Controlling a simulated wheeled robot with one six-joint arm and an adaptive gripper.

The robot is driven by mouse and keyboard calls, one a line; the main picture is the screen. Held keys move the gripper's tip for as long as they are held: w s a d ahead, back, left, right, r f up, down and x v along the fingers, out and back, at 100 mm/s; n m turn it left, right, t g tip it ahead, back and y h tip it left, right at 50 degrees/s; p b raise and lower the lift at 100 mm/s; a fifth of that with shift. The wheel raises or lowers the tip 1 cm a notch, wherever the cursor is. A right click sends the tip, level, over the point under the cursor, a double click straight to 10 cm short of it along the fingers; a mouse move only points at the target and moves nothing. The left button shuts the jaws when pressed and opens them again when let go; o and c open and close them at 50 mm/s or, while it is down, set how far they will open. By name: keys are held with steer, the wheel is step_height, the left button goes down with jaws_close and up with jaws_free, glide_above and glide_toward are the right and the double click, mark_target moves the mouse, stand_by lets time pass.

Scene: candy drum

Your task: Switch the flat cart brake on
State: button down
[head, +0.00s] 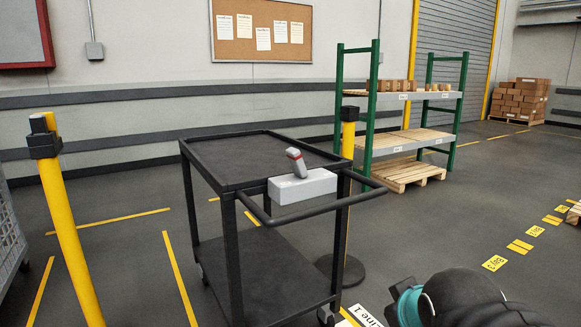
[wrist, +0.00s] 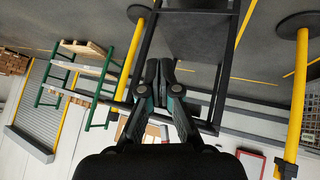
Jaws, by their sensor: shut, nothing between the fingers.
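The flat cart (head: 255,160) is black, with two shelves and a push handle on its right side. The cart brake is a light grey box (head: 302,187) at the handle end. Its grey lever (head: 296,162) has a red band and stands up, leaning to the left in the head view. In the wrist view, which is upside down, the cart (wrist: 205,30) fills the upper middle. My gripper (wrist: 159,66) is shut and empty there, in front of the cart. A pale patch behind it may be the brake box, mostly hidden. The fingertips do not show in the head view.
A yellow post (head: 69,230) stands left of the cart and another yellow post (head: 348,140) stands behind its handle. A green shelf rack (head: 402,97) and a pallet (head: 405,175) are behind on the right.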

steer(key=w+a+r+n+t, duration=0.1)
steer(key=w+r+n, duration=0.15)
steer(key=w, duration=0.25)
steer(key=w+a+r+n+t, duration=0.2)
steer(key=w+n, duration=0.1)
steer(key=w, duration=0.3)
steer(key=n+t+y+b, duration=0.2)
steer(key=n+t+y, duration=0.4)
steer(key=n, duration=1)
glide_toward(297, 163)
steer(key=s+a, duration=0.1)
steer(key=s, duration=0.1)
steer(key=shift+w+a+f+y, duration=0.25)
steer(key=shift+w+a+y, duration=0.15)
steer(key=shift+a, duration=0.05)
steer(key=shift+w, duration=0.1)
steer(key=p+x, duration=0.2)
steer(key=x, duration=0.8)
steer(key=shift+d+r+p, duration=0.1)
steer(key=shift+r+p, duration=0.05)
steer(key=shift+p, duration=0.15)
steer(key=shift+r, duration=0.1)
